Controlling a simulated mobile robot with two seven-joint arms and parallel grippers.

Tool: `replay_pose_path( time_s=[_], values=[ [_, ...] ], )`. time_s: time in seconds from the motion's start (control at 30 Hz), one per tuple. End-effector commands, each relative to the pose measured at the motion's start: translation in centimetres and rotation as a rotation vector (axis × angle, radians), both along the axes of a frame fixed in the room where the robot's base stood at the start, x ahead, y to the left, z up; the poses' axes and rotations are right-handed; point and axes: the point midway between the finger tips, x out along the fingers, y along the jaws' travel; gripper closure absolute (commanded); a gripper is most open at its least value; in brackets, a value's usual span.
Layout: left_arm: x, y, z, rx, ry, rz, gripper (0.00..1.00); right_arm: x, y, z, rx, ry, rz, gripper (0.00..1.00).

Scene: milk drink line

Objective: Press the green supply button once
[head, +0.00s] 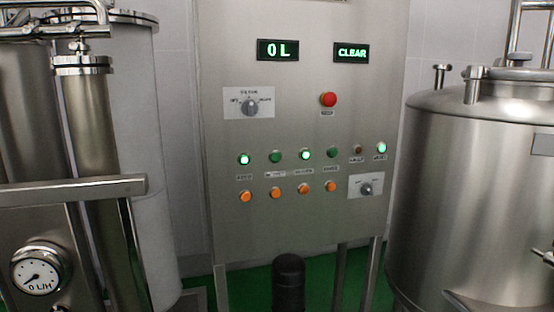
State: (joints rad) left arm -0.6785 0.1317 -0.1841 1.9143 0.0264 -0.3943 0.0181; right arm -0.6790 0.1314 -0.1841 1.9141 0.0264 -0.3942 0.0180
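A steel control panel (300,220) stands upright in the middle of the head view. A row of round green buttons or lamps crosses it: a lit one (245,159) at the left, a dark one (275,156), a lit one (306,155), a dark one (333,152) and a lit one (381,147) at the right end. A dim brownish one (357,149) sits among them. The labels below are too small to read, so I cannot tell which is the supply button. Neither of my grippers is in view.
The displays read "0 L" (278,50) and "CLEAR" (351,53). A red button (328,99), two rotary knobs (250,107) and several orange buttons (276,193) are on the panel. Steel tanks stand left (135,120) and right (460,190). A black cylinder (288,282) is in front, low down.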

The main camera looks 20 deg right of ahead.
Motion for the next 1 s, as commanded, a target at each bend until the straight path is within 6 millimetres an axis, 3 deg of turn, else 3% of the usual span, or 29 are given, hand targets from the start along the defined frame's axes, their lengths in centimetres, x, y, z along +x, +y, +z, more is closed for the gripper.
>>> replay_pose_path(
  time_s=[0.03,0.4,1.0],
  values=[
    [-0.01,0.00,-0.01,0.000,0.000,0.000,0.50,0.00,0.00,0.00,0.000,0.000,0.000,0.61],
    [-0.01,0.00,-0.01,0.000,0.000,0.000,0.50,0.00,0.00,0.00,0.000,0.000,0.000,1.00],
    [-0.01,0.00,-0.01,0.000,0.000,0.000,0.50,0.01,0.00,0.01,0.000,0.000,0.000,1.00]
  ],
)
